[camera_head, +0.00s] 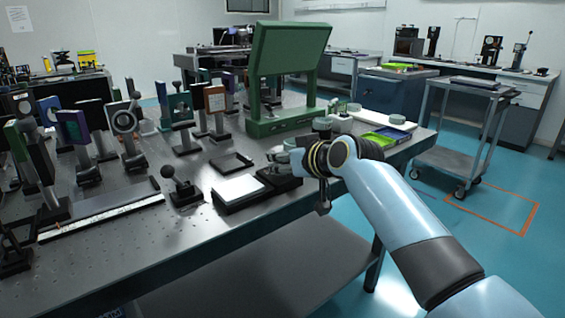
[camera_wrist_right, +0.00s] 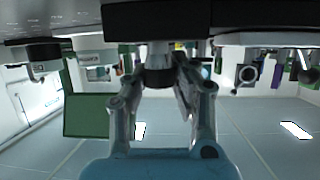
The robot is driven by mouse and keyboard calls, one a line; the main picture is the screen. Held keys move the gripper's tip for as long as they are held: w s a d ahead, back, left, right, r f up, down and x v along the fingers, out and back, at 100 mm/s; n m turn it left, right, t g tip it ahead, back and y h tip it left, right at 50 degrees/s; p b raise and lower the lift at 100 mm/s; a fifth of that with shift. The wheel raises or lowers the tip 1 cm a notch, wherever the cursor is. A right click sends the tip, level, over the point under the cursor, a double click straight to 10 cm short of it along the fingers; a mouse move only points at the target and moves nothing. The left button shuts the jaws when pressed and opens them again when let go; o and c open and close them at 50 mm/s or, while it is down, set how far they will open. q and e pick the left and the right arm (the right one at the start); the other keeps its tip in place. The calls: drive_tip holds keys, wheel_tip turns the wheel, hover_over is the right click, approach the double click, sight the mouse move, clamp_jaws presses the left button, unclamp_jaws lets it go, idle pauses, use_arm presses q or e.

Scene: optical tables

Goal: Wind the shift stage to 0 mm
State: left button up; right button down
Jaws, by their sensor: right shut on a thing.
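The shift stage appears to be the low dark block (camera_head: 280,182) at the front edge of the optical table, largely hidden by my right gripper (camera_head: 284,160). In the right wrist view, which looks upside down, a dark body (camera_wrist_right: 230,14) spans the top. A round dark knob (camera_wrist_right: 158,72) sticks out from it. My right gripper (camera_wrist_right: 160,82) is shut on this knob, one finger on each side. No scale or millimetre reading can be made out. My left gripper is not in view.
A white-topped plate (camera_head: 238,189) lies just left of the gripper. A black ball-topped post (camera_head: 175,182) and several mounted optics stand further left. A large green panel stand (camera_head: 285,75) rises behind. A green tray (camera_head: 378,139) lies to the right. A grey cart (camera_head: 455,150) stands beyond.

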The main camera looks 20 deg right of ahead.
drive_tip(key=n+g+y+b, duration=0.1)
drive_tip(key=b, duration=0.1)
drive_tip(key=n+y+b, duration=0.2)
drive_tip(key=n+g+y+b, duration=0.1)
drive_tip(key=n+y+b, duration=0.1)
drive_tip(key=b, duration=0.1)
drive_tip(key=shift+d+f+g, duration=0.1)
drive_tip(key=shift+f+g, duration=0.2)
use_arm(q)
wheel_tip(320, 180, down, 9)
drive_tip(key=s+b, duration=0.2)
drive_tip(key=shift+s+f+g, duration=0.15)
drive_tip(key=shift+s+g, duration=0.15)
use_arm(e)
drive_tip(key=shift+r+n+g+y, duration=0.25)
drive_tip(key=shift+n+g+y, duration=0.35)
drive_tip(key=shift+n+y, duration=0.2)
drive_tip(key=c, duration=1)
unclamp_jaws()
drive_tip(key=v, duration=1.2)
drive_tip(key=shift+w+r, duration=0.1)
drive_tip(key=shift+w, duration=0.05)
